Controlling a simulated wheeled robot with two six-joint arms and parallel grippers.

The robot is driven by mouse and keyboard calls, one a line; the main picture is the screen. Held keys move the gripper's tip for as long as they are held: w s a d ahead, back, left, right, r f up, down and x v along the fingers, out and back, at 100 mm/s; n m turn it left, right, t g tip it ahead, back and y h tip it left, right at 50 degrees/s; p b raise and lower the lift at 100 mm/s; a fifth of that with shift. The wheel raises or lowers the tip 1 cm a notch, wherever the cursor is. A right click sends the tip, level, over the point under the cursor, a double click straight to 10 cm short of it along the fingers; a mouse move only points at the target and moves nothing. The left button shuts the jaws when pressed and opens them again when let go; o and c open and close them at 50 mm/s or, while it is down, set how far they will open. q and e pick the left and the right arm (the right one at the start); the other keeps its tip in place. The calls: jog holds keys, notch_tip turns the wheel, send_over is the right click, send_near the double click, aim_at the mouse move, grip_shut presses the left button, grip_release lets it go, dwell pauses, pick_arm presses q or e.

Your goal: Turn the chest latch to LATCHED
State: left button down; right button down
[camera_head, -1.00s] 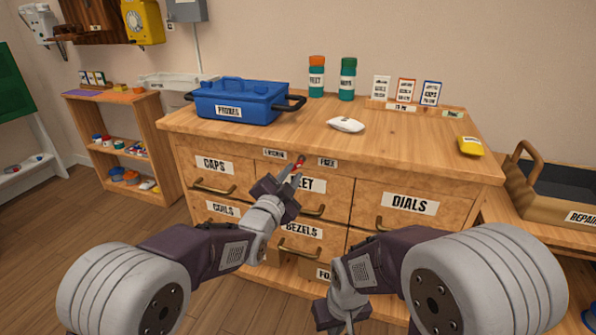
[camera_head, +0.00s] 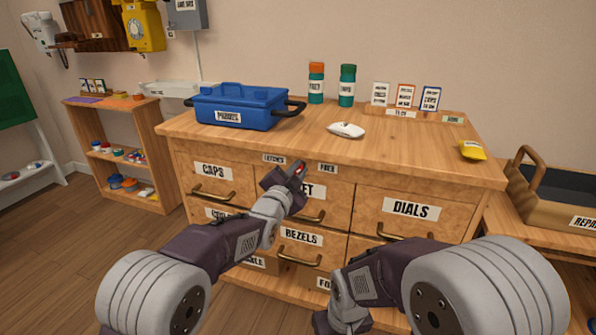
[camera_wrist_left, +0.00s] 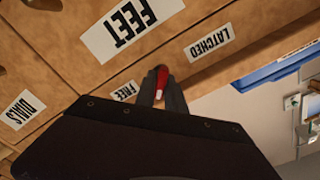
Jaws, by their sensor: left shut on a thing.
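The chest latch is a small red handle (camera_head: 301,170) on the front of the wooden chest, below its top edge, between the LATCHED label (camera_head: 274,159) on the left and the FREE label (camera_head: 328,168) on the right. My left gripper (camera_head: 296,174) is shut on the latch. In the left wrist view the red latch (camera_wrist_left: 162,76) shows between the grey fingertips (camera_wrist_left: 161,89), with the LATCHED label (camera_wrist_left: 209,42) and FREE label (camera_wrist_left: 124,91) upside down either side. The fingers hide part of the latch, so its exact angle is unclear. My right gripper (camera_head: 328,322) hangs low before the chest, fingers indistinct.
Drawers with brass handles (camera_head: 403,236) fill the chest front around my left arm. The chest top carries a blue toolbox (camera_head: 240,107), a white mouse-shaped object (camera_head: 346,130), two bottles (camera_head: 316,83) and a yellow item (camera_head: 472,150). A tray (camera_head: 540,200) stands at right.

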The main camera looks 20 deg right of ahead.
pick_arm(q)
jog(key=shift+n, duration=0.3)
jog(key=n+p, duration=0.1)
jog(key=n, duration=0.2)
jog(key=shift+a+n, duration=0.1)
jog(key=shift+n, duration=0.3)
jog(key=n+p, duration=0.1)
jog(key=n, duration=0.4)
jog(key=shift+w+a, duration=0.1)
jog(key=n+p, duration=0.1)
jog(key=n, duration=0.3)
jog(key=shift+a+n, duration=0.1)
jog(key=shift+n, duration=0.3)
jog(key=shift+w+f+n+p, duration=0.1)
jog(key=shift+n+p, duration=0.5)
jog(key=shift+n, duration=1.2)
jog(key=c, duration=1.8)
grip_release()
jog(key=shift+o, duration=0.2)
